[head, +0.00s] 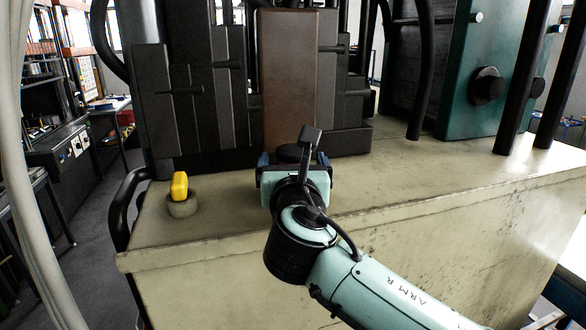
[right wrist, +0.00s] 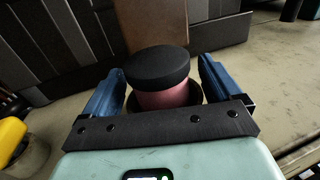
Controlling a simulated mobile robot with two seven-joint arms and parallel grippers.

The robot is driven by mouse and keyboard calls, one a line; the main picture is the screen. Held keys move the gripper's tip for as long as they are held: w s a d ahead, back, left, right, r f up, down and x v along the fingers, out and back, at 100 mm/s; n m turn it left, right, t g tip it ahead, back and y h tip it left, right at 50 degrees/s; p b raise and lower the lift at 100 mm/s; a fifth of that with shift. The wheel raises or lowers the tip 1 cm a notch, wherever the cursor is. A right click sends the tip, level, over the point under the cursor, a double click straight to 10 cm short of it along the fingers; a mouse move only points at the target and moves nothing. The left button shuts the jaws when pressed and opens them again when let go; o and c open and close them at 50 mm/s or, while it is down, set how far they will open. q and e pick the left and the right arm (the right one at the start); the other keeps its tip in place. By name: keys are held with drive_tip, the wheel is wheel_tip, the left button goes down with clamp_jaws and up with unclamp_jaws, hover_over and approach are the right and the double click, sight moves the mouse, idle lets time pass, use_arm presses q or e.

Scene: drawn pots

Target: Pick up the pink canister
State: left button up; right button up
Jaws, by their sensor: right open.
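The pink canister (right wrist: 165,97) has a wide black lid and stands upright in the right wrist view, with a dark round rim around its lower part. In the head view only its black lid (head: 289,153) shows; my right gripper and wrist hide the rest. My right gripper (head: 292,160) is open, its blue fingers to either side of the canister. In the right wrist view (right wrist: 162,68) a gap shows between the canister and each finger. My left gripper is not in view.
A yellow object (head: 180,185) sits in a round drab holder (head: 183,206) at the left of the worn beige bench top (head: 225,222). Dark panels (head: 200,100) and a brown block (head: 288,75) rise behind the canister. The bench top to the right (head: 430,165) is clear.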

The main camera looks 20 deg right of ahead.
drive_tip(key=shift+s, duration=0.15)
drive_tip(key=shift+c, duration=0.3)
drive_tip(key=shift+s, duration=0.1)
drive_tip(key=c, duration=1.1)
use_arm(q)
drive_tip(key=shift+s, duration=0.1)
use_arm(e)
wheel_tip(320, 180, up, 9)
drive_tip(key=p, duration=0.3)
drive_tip(key=shift+f+p, duration=0.15)
drive_tip(key=shift+p, duration=0.15)
drive_tip(key=shift+w+r, duration=0.35)
drive_tip(key=shift+w, duration=0.2)
drive_tip(key=shift+s+r, duration=0.4)
drive_tip(key=shift+s, duration=0.35)
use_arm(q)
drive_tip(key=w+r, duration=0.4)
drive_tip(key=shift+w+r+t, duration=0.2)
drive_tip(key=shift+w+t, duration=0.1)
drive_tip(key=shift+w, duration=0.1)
use_arm(e)
drive_tip(key=shift+w+f, duration=0.1)
drive_tip(key=shift+w, duration=0.25)
